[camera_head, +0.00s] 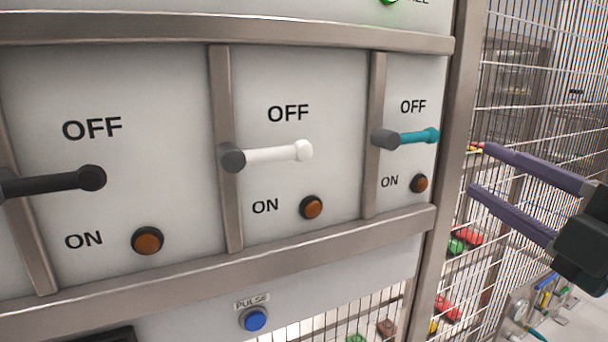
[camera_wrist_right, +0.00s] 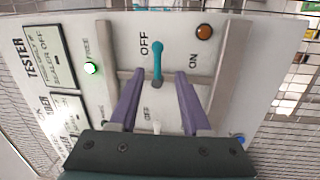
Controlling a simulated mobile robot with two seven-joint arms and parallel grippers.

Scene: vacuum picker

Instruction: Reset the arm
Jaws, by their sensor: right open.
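My right gripper (camera_head: 472,168) is open and empty, to the right of the switch panel (camera_head: 170,100) in the head view. In the right wrist view its two purple fingers (camera_wrist_right: 158,92) point at the panel, with the teal lever (camera_wrist_right: 157,62) showing between and beyond their tips. In the head view the teal lever (camera_head: 415,136) sticks out level from its grey pivot, between the OFF and ON labels. A white lever (camera_head: 275,154) and a black lever (camera_head: 50,183) stand to its left, also roughly level. My left gripper is not in view.
Brown indicator lamps (camera_head: 311,207) sit beside the ON labels. A blue PULSE button (camera_head: 254,319) is below. A green lamp (camera_wrist_right: 91,68) is lit next to FREE. Metal frame bars edge the panel. Wire mesh (camera_head: 530,90) stands at the right, with coloured objects behind it.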

